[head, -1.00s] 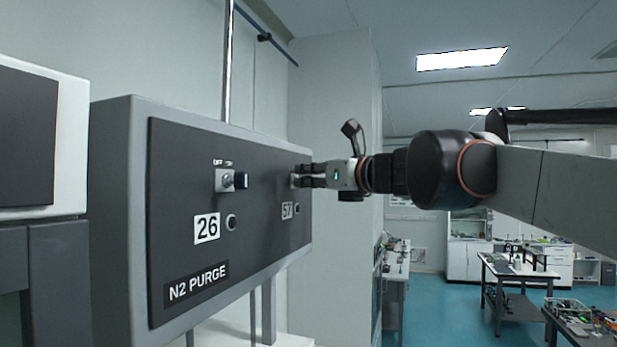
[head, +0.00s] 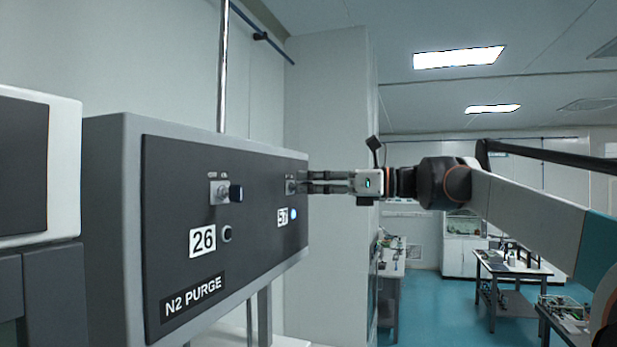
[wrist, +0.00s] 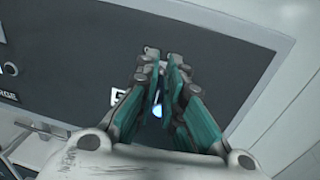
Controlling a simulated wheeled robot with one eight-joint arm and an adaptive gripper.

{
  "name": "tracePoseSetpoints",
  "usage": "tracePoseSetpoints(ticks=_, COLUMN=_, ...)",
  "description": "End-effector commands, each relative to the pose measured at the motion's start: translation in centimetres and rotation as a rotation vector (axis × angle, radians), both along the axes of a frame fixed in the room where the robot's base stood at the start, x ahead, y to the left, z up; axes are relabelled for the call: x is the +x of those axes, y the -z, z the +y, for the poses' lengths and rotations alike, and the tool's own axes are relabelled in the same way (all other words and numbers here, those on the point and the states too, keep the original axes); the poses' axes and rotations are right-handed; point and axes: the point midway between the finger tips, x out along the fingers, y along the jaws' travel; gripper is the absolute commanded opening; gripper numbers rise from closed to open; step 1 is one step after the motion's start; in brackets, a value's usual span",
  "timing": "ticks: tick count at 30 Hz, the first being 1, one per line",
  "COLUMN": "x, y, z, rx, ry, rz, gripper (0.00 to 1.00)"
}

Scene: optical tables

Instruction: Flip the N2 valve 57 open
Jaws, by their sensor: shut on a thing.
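The N2 valve 57 (head: 290,187) sits at the right end of the dark panel, above its "57" label (head: 282,217). The round indicator beside that label (head: 294,214) is lit bluish white. My gripper (head: 302,182) points left at the panel, with its fingertips at the valve. It is shut on the valve's handle, which the fingers largely hide, so its angle cannot be told. In the wrist view the teal-padded fingers (wrist: 160,65) reach to the panel, and the lit indicator (wrist: 157,110) shows between them.
The "N2 PURGE" panel (head: 185,255) also carries valve 26 (head: 225,192), with a dark indicator (head: 227,233) below it. A white and dark cabinet (head: 62,160) stands at the left. Workbenches (head: 510,270) stand at the back right, with open floor between.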

Motion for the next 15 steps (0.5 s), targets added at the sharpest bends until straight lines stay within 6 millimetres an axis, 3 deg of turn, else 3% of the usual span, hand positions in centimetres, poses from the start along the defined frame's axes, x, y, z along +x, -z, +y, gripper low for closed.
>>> tracePoseSetpoints(ticks=15, x=1.26, y=-0.06, z=-0.06, rx=0.0, ry=-0.317, rz=0.0, gripper=0.0)
